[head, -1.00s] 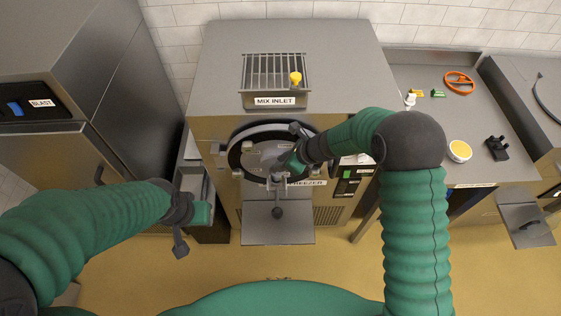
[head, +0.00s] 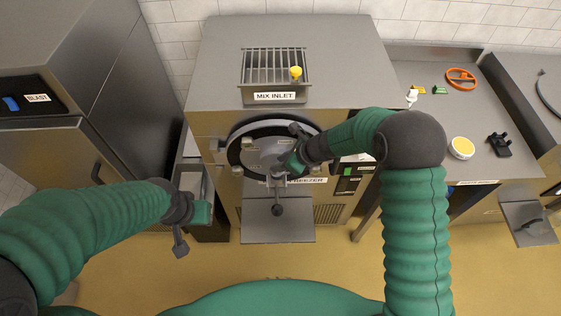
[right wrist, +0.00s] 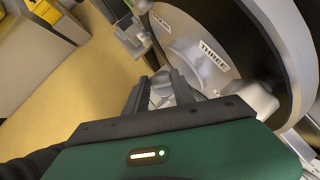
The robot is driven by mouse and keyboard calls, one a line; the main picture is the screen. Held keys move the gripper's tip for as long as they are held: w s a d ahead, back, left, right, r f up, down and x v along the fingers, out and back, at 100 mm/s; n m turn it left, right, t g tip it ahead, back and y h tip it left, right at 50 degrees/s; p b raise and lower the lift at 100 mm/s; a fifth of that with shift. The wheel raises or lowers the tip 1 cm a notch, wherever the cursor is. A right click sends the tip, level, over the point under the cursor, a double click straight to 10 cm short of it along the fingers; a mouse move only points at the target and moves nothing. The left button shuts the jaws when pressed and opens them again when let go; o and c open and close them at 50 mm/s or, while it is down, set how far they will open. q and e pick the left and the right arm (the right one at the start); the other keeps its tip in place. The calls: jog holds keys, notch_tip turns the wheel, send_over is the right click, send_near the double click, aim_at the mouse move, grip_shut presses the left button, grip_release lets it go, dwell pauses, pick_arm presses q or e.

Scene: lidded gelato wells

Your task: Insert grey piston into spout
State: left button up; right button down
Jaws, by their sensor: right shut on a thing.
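My right gripper (head: 282,168) is at the front of the freezer's round door (head: 262,150), by the spout (head: 277,187) at its lower edge. In the right wrist view, its two dark fingers (right wrist: 163,88) are closed around a light grey piece, apparently the grey piston (right wrist: 162,92). Most of the piston is hidden between the fingers, and I cannot tell whether it is in the spout.
The freezer's shelf (head: 277,228) juts out below the spout. A yellow knob (head: 295,72) sits on the mix inlet grate (head: 262,66). The right counter holds an orange ring (head: 461,78), a yellow-topped tub (head: 461,148) and a black item (head: 499,145). The floor ahead is clear.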

jog(key=shift+f, duration=0.2)
jog(key=c, duration=1)
grip_release()
jog(key=shift+o, duration=0.2)
jog(key=shift+r, duration=0.1)
jog(key=p+v, duration=0.2)
jog(key=v, duration=0.3)
jog(key=shift+p, duration=0.3)
